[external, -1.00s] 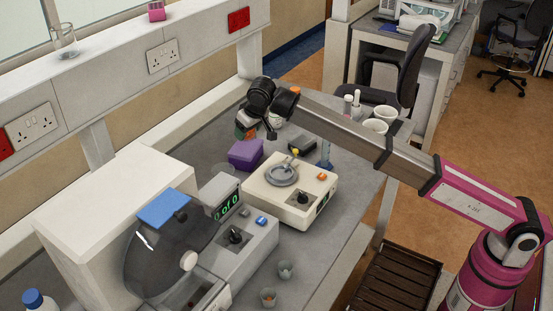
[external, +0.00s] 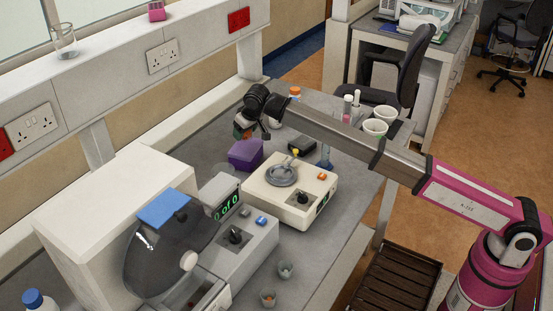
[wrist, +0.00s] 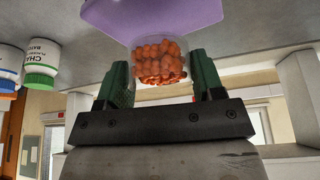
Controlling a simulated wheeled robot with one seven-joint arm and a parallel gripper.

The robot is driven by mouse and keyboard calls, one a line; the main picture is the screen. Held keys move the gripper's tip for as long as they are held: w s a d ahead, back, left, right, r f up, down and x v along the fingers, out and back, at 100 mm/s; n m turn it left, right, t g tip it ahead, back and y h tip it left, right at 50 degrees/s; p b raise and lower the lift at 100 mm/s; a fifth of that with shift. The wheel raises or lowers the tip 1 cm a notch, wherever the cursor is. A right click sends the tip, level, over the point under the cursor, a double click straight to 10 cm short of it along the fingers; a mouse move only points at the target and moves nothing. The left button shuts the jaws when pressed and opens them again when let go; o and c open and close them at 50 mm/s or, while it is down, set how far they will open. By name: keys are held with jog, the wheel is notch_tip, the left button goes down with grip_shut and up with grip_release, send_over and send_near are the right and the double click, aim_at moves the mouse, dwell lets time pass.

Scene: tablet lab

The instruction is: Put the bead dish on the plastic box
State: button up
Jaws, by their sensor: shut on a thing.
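The bead dish (wrist: 158,62), a small clear cup full of orange beads, is between the fingertips of my gripper (wrist: 160,82) in the wrist view. My gripper is shut on it. The plastic box is purple; its edge (wrist: 150,15) shows just beyond the dish in the wrist view. In the external view the plastic box (external: 245,154) sits on the bench left of the cream device, and my gripper (external: 243,131) is at its far side. The dish is mostly hidden there, and I cannot tell the gap between dish and box.
A cream device (external: 286,200) with a round grey pan stands right of the box. A dark small box (external: 302,146) lies behind that device. A bottle with a green cap (wrist: 40,72) is left in the wrist view. Two small cups stand near the front bench edge.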

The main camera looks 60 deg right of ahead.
aim_at(245, 139)
jog(key=shift+f, duration=1.75)
jog(key=shift+f, duration=0.1)
jog(key=o, duration=0.9)
jog(key=shift+o, duration=0.2)
jog(key=v, duration=1.2)
jog(key=shift+a, duration=0.1)
